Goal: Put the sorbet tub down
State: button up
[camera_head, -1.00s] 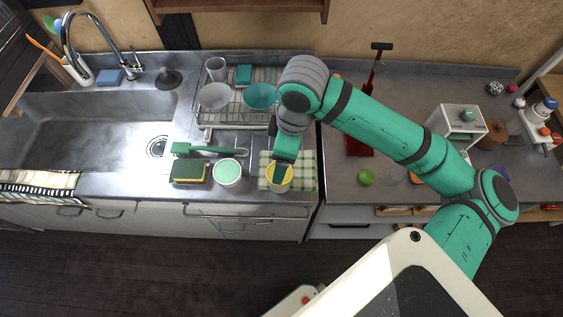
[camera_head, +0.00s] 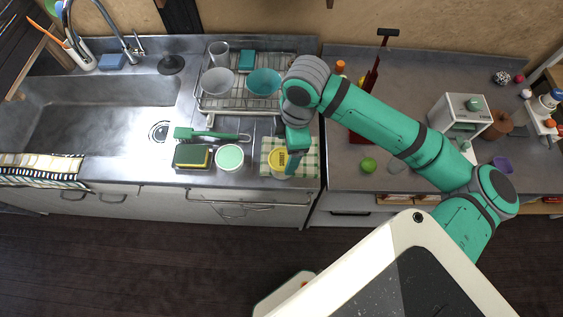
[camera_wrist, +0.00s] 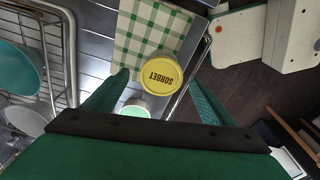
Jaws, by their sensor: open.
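The sorbet tub (camera_head: 277,161) has a yellow lid and stands upright at the front left part of a green-and-white checked cloth (camera_head: 309,160) on the steel counter. In the wrist view its lid (camera_wrist: 161,74) reads "SORBET". My gripper (camera_wrist: 159,76) is open, with one green finger on each side of the tub and a gap visible at both sides. In the head view my gripper (camera_head: 293,163) points down at the tub and hides part of its right side. The tub's base is mostly hidden.
A tub with a pale green lid (camera_head: 229,157) stands just left, beside a yellow-green sponge (camera_head: 191,157) and a green brush (camera_head: 205,134). A dish rack (camera_head: 247,100) with bowls is behind. The counter's front edge is close. A green apple (camera_head: 368,165) lies on the right counter.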

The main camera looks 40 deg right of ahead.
aim_at(282, 158)
jog(key=shift+a+f, duration=0.2)
jog(key=shift+f, duration=0.7)
jog(key=shift+a+f, duration=0.25)
jog(key=shift+f, duration=0.7)
jog(key=shift+a+f, duration=0.2)
jog(key=shift+f, duration=0.7)
jog(key=shift+w, duration=0.1)
jog(key=c, duration=1.2)
jog(key=shift+c, duration=0.2)
jog(key=shift+r, duration=0.1)
